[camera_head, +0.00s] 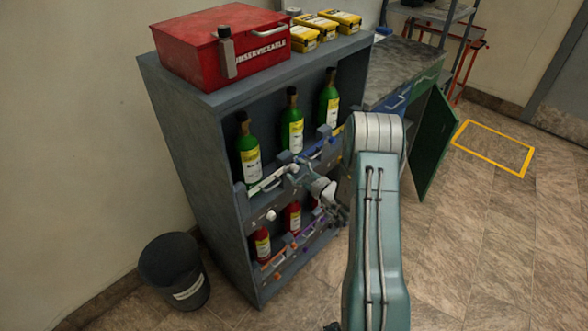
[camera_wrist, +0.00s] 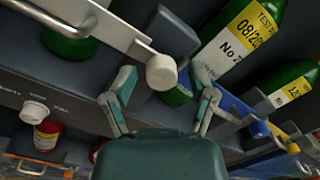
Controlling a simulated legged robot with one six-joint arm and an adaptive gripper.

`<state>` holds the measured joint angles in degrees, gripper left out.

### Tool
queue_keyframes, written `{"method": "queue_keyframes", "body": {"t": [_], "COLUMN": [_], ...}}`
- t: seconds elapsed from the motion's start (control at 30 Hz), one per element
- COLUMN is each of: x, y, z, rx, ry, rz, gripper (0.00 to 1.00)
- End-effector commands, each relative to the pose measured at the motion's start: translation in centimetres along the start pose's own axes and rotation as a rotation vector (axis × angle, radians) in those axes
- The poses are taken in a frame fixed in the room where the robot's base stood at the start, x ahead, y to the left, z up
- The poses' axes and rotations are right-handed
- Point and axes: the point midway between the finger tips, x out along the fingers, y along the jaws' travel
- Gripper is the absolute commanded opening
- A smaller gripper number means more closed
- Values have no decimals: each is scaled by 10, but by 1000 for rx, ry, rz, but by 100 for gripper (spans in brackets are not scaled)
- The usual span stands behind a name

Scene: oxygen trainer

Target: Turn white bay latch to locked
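The white bay latch is a flat white bar (camera_head: 268,181) across the front of the upper shelf, by the leftmost green bottle. The bar (camera_wrist: 95,22) also shows in the wrist view, ending at a round white knob (camera_wrist: 162,71). My gripper (camera_wrist: 168,84) is open, one finger on each side of the knob in the picture. I cannot tell whether either finger touches it. In the head view my gripper (camera_head: 304,170) is at the shelf front near the bar's right end, and my wrist hides part of the shelf edge.
Green bottles (camera_head: 249,150) stand behind the latches. A blue latch (camera_head: 318,148) is to the right. Red bottles (camera_head: 293,217) stand below, near a second white knob (camera_head: 271,215). A red box (camera_head: 222,45) is on top; a bin (camera_head: 174,270) and open green door (camera_head: 433,142) flank the cabinet.

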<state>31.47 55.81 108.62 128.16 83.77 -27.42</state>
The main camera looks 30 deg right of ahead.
Motion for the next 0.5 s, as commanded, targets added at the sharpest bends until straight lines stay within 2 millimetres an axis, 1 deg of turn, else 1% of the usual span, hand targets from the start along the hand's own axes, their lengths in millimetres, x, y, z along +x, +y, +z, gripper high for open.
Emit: {"method": "queue_keyframes", "body": {"t": [0.17,0.4,0.5], "x": [-32,-82,-97], "y": [-1,0,0], "z": [-1,-2,-2], "rx": [2,2,1], "ry": [4,4,4], "rz": [-3,-3,-1], "gripper": [72,72,72]}}
